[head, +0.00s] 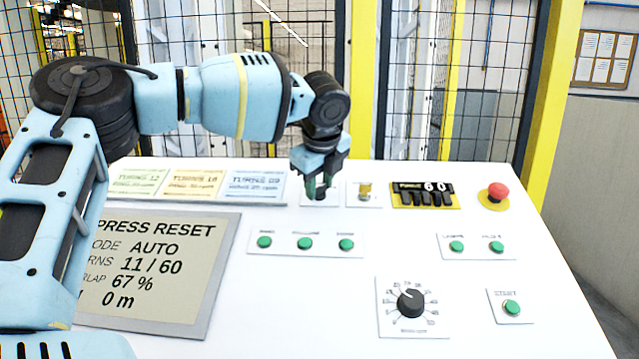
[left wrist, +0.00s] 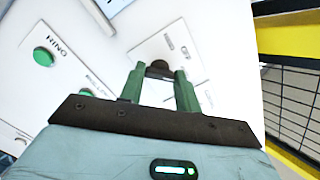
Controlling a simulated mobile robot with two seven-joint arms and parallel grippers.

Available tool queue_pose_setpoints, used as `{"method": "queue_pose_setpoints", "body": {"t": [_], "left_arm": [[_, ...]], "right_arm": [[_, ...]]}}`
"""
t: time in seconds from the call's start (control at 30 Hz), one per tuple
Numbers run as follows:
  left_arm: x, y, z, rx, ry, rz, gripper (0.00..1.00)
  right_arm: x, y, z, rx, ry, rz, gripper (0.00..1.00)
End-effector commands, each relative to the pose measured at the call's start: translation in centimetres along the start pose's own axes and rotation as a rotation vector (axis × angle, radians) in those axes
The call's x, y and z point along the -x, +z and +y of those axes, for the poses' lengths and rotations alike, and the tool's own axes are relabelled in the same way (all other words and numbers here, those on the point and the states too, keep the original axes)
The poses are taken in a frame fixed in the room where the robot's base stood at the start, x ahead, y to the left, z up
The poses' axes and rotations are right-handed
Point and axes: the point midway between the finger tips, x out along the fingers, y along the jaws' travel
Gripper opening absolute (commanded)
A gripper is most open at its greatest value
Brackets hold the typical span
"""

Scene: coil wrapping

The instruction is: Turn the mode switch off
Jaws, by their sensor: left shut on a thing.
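The mode switch is a dark knob (left wrist: 158,69) on a white plate (left wrist: 170,45) in the left wrist view. My left gripper (left wrist: 160,82) has its two green fingers on either side of the knob and is shut on it. In the head view my left gripper (head: 321,190) points down at the switch plate (head: 309,202) near the back of the panel, and the fingers hide most of the knob. The display (head: 150,265) reads "PRESS RESET", with mode "AUTO". My right gripper is in neither view.
Several green buttons (head: 305,243) and a black dial (head: 411,303) lie nearer. Yellow-framed fencing (head: 447,80) rises behind the panel.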

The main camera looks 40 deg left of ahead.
Motion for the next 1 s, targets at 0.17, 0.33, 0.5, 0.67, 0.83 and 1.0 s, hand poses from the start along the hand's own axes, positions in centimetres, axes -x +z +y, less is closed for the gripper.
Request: {"method": "queue_pose_setpoints", "body": {"t": [0.17, 0.33, 0.5, 0.67, 0.83, 1.0], "left_arm": [[-0.1, 0.0, 0.0, 0.076, 0.008, -0.001, 0.1], [-0.2, -0.1, 0.0, 0.2, 0.02, -0.001, 0.1], [-0.1, -0.1, -0.1, 0.346, 0.031, -0.001, 0.1], [-0.1, 0.0, 0.0, 0.479, 0.043, -0.001, 0.1], [-0.1, 0.0, 0.0, 0.597, 0.054, -0.001, 0.1], [-0.1, 0.0, 0.0, 0.683, 0.06, -0.001, 0.1]], "right_arm": [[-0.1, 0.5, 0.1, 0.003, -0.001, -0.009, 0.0], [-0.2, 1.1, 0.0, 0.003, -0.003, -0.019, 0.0], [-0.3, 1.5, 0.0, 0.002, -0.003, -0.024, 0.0], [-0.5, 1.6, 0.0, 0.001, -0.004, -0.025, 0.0], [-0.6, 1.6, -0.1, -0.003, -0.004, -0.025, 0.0], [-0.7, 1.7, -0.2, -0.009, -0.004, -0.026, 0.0]]}}
